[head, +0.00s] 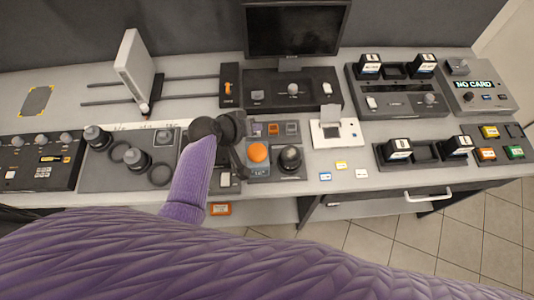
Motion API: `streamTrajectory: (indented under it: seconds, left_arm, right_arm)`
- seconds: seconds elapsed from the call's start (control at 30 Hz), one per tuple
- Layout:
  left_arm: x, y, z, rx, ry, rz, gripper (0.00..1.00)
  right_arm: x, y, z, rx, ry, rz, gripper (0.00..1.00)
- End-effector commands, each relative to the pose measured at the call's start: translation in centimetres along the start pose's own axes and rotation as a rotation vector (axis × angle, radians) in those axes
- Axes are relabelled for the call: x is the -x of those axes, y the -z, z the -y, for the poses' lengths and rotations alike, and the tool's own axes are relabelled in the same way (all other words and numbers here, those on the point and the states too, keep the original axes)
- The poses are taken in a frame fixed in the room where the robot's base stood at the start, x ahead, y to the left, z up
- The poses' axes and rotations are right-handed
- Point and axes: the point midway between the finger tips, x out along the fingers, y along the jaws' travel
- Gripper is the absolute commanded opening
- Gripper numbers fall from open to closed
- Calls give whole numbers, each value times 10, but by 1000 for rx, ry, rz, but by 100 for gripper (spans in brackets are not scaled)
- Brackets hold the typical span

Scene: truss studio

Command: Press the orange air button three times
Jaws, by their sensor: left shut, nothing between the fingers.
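The orange air button (258,153) is a round dome on a blue-grey box on the desk, near the middle of the head view. My left gripper (240,170) is dark and shut, with nothing seen in it. It is just left of the orange button and looks very close to it; I cannot tell whether they touch. My left wrist hides part of the panel behind it. My right gripper is not in view.
A black knob (291,157) stands right of the button. Small orange and grey switches (273,129) sit behind it. A monitor (293,30) stands at the back. A white-and-black device (333,133) and small cards (342,166) lie to the right.

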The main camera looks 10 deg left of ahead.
Motion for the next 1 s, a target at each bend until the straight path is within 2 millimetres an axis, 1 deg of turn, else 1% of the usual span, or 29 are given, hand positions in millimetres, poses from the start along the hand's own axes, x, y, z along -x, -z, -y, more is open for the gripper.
streamTrajectory:
  seconds: [0.1,0.23,0.37,0.47,0.8,0.9,1.0]
  left_arm:
    - [0,0,0,-1,0,0,0]
    - [-2,-2,1,-1,0,1,0]
    - [-7,-6,5,-1,0,1,0]
    - [-15,-11,10,0,0,1,0]
    - [-49,-36,35,0,0,1,0]
    - [-57,-42,42,-2,1,2,0]
    - [-62,-46,44,-2,0,1,0]
  right_arm:
    - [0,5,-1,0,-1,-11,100]
    - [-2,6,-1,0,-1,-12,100]
    - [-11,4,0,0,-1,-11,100]
    - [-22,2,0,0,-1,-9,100]
    - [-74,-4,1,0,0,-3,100]
    - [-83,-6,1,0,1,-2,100]
    - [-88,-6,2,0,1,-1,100]
